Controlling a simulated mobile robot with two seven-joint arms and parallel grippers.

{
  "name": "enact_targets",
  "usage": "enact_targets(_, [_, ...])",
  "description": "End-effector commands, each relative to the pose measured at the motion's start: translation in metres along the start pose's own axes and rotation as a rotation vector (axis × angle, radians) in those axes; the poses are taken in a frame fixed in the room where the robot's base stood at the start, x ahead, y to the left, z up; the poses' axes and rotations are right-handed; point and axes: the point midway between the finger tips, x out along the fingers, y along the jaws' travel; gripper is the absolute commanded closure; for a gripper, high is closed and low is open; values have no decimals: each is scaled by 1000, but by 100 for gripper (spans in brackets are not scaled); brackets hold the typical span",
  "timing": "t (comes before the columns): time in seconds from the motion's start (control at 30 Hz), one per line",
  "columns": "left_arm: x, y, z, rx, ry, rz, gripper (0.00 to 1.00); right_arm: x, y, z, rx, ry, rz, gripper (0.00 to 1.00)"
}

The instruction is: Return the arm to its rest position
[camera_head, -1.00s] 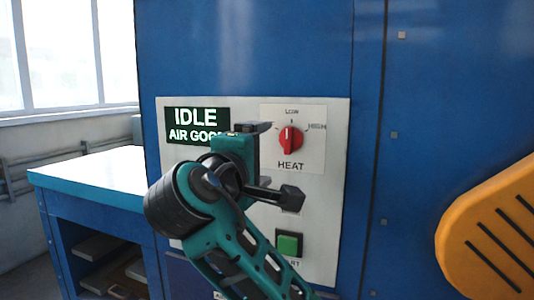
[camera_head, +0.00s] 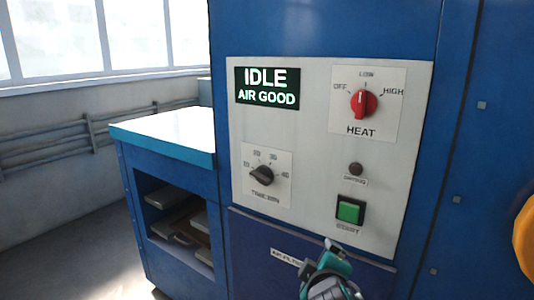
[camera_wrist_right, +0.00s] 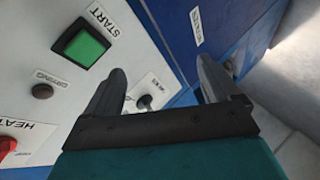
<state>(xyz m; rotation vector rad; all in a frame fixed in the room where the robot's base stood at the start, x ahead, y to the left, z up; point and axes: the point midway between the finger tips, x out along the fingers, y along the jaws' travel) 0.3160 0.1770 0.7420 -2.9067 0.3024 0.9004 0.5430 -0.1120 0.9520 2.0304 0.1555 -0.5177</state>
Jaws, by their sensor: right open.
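My right arm's teal and dark end (camera_head: 332,272) shows low in the head view, below the control panel (camera_head: 315,130); its fingers cannot be made out there. In the right wrist view my right gripper (camera_wrist_right: 160,80) is open, with two dark fingers apart and nothing between them touching. The panel lies beyond the fingers, with the green START button (camera_wrist_right: 82,48) to their left and the black timer knob (camera_wrist_right: 145,101) seen between them. My left gripper is not in view.
The display (camera_head: 267,88) reads IDLE, AIR GOOD. The red HEAT knob (camera_head: 364,104) points up at LOW. The timer knob also shows in the head view (camera_head: 262,175). A blue bench (camera_head: 165,136) with a shelf stands left of the machine. An orange part (camera_head: 526,238) is at the right edge.

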Motion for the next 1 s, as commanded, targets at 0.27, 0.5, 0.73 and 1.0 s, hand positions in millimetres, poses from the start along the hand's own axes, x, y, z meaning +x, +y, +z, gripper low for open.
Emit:
enact_targets(0.27, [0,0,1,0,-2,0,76,-25,-130,103,397,43,-233,11])
enact_targets(0.5, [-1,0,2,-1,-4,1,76,-79,-193,178,742,21,-322,11])
enact_targets(0.73, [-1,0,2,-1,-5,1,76,-108,-209,209,897,4,-332,11])
enact_targets(1.0, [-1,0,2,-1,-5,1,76,-110,-210,211,908,4,-332,11])
